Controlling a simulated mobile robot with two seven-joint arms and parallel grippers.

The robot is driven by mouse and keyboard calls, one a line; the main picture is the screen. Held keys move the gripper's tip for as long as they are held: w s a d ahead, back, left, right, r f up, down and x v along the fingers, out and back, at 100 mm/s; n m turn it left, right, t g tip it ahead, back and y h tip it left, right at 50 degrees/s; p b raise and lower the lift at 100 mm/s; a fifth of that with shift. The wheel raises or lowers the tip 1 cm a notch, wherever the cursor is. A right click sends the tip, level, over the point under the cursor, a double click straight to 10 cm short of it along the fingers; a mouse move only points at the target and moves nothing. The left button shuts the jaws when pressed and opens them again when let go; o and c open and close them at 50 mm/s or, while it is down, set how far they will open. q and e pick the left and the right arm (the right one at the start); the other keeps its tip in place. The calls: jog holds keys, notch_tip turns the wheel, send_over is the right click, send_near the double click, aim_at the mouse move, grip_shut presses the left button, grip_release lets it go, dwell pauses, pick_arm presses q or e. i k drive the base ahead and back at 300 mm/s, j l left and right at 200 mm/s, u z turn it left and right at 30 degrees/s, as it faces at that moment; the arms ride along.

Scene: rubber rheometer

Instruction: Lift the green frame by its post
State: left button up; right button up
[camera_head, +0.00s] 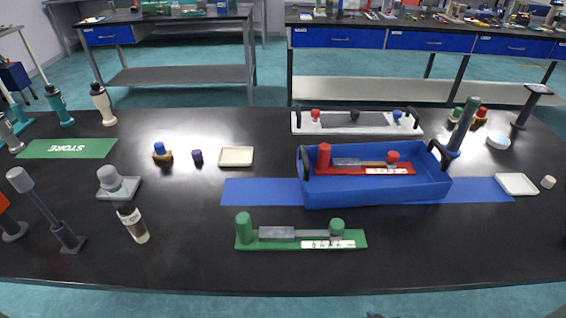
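The green frame (265,244) lies flat on the black table near its front edge, right of the picture's centre-left. A taller green post (243,229) stands at its left end and a shorter green knob (337,227) at its right end. A grey block (277,233) sits between them, and a white label (328,244) is on the front right. Neither of my grippers can be made out. Only a small dark sliver shows at the bottom edge, too little to identify.
Behind the frame is a blue mat (250,191) with a blue handled tray (375,190) holding a red frame (375,169). A white frame (355,124) stands behind. A dark-capped bottle (135,226) is left. The table around the green frame is clear.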

aim_at(266, 238)
jog(key=j+u, duration=0.4)
jog(key=j, duration=1)
jog(key=i, duration=0.05)
